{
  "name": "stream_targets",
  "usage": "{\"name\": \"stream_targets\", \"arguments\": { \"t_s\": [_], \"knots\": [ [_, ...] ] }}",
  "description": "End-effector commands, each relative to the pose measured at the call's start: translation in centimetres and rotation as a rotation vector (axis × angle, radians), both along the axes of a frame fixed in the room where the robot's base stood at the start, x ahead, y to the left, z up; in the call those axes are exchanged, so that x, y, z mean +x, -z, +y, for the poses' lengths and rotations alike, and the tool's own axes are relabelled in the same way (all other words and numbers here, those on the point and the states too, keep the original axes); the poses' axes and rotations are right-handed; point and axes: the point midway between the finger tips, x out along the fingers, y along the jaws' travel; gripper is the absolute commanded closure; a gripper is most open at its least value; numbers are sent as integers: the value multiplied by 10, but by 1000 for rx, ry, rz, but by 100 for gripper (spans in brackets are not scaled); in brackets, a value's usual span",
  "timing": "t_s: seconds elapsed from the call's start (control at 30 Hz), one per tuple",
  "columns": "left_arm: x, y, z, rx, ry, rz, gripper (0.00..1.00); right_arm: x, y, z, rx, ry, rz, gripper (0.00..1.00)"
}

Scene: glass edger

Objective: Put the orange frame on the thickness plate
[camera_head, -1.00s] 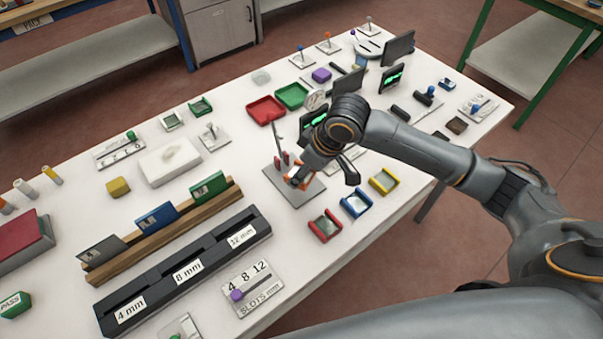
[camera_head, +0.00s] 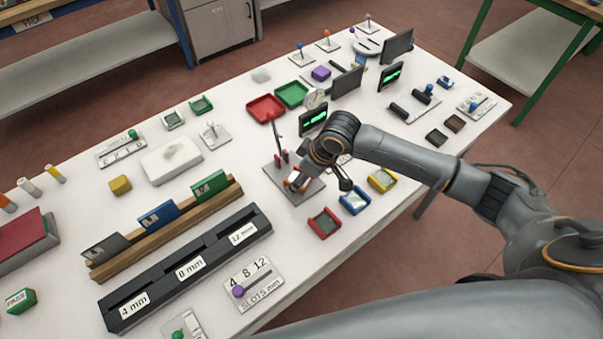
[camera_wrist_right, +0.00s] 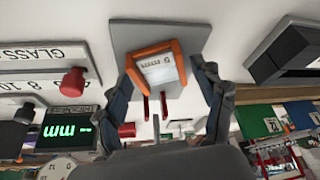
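The orange frame (camera_head: 295,181) lies on the grey thickness plate (camera_head: 300,197), near the two red pins and the upright arm of its stand. In the right wrist view the orange frame (camera_wrist_right: 160,64) surrounds a pale printed piece and sits over the grey plate (camera_wrist_right: 125,34). My right gripper (camera_wrist_right: 166,72) is open, one finger on each side of the frame. A gap shows on the right finger's side; the left finger is very close, and I cannot tell if it touches. In the head view my wrist partly covers the stand. My left gripper is not in view.
Red, blue (camera_head: 355,201) and yellow (camera_head: 382,180) frames lie right of the plate. A black slotted block (camera_head: 190,265) and a wooden rack (camera_head: 160,232) stand to the left. A green-lit display (camera_head: 313,119) and red tray (camera_head: 266,108) are behind.

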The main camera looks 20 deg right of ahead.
Motion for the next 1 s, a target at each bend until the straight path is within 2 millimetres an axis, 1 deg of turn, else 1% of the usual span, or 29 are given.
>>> {"name": "stream_targets", "arguments": {
  "t_s": [0.3, 0.43, 0.57, 0.8, 0.9, 1.0],
  "knots": [
    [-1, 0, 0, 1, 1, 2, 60, 0, -1, 0, 0, 0, 0, 23],
    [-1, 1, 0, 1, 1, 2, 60, -1, -9, -2, 1, -1, -2, 23],
    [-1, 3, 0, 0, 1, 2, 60, -7, -29, -8, 0, -1, -4, 23],
    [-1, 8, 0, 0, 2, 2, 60, -22, -77, -21, 0, 0, -4, 23],
    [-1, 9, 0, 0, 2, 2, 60, -27, -94, -26, 0, 0, -3, 23],
    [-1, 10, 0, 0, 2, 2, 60, -31, -105, -29, 0, 1, -1, 23]
  ]
}}
